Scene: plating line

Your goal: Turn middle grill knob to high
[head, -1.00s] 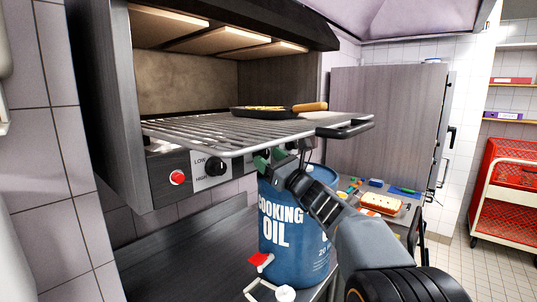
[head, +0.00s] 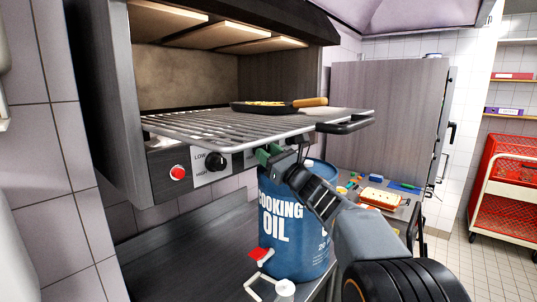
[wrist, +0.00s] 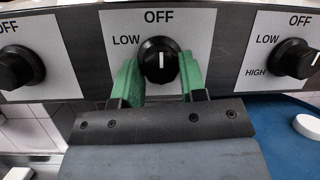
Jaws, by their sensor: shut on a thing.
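The middle grill knob (wrist: 159,60) is black with a white pointer line, on a white plate marked OFF at the top and LOW at upper left. Its pointer stands upright, towards OFF. My gripper (wrist: 160,78) is shut on this knob, one green finger on each side. The HIGH mark on the middle plate is hidden behind the left finger and gripper body. In the head view my gripper (head: 270,154) reaches up to the panel under the grill rack (head: 210,133), and the middle knob is hidden there.
The left knob (wrist: 20,67) and right knob (wrist: 295,62) flank my gripper. A red button (head: 177,173) is further left. A pan (head: 265,106) rests on the rack, which juts out above my gripper. A blue cooking oil drum (head: 285,235) stands directly below.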

